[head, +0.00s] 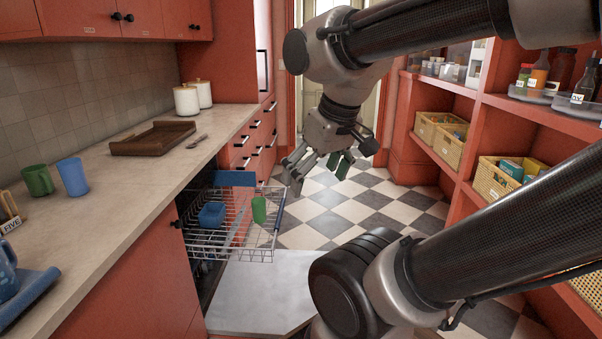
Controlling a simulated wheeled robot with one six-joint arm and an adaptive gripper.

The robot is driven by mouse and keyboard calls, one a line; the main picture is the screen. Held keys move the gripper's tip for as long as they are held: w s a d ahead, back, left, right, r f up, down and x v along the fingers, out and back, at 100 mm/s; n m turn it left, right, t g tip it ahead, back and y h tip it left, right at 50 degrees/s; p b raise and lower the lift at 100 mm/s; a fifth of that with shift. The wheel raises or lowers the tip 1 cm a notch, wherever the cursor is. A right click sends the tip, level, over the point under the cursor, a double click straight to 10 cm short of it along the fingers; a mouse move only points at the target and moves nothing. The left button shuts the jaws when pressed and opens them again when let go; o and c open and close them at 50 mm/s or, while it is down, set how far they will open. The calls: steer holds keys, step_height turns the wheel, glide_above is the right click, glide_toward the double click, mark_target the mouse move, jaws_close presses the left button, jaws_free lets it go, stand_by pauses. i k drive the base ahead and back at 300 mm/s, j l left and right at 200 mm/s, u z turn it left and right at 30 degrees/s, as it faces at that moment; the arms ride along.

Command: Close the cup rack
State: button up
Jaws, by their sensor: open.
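The cup rack (232,240) is a wire rack pulled out of the dishwasher under the counter on the left. It holds a blue container (211,214) and a green cup (259,209). A blue strip (279,212) runs along its outer front edge. The dishwasher door (262,290) lies folded down below the rack. My gripper (316,178) is open and empty, to the right of the rack's front edge and pointing down. I cannot tell whether it touches the rack; it looks apart from it.
The counter (135,192) bears a green cup (38,180), a blue cup (72,176), a wooden tray (153,138) and white canisters (186,100). Shelves with baskets (510,178) line the right side. The checkered floor (330,205) between is clear.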

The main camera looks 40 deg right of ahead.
mark_target(277, 226)
steer(key=i+l+z, duration=0.2)
steer(key=i+z, duration=0.55)
steer(key=i, duration=0.2)
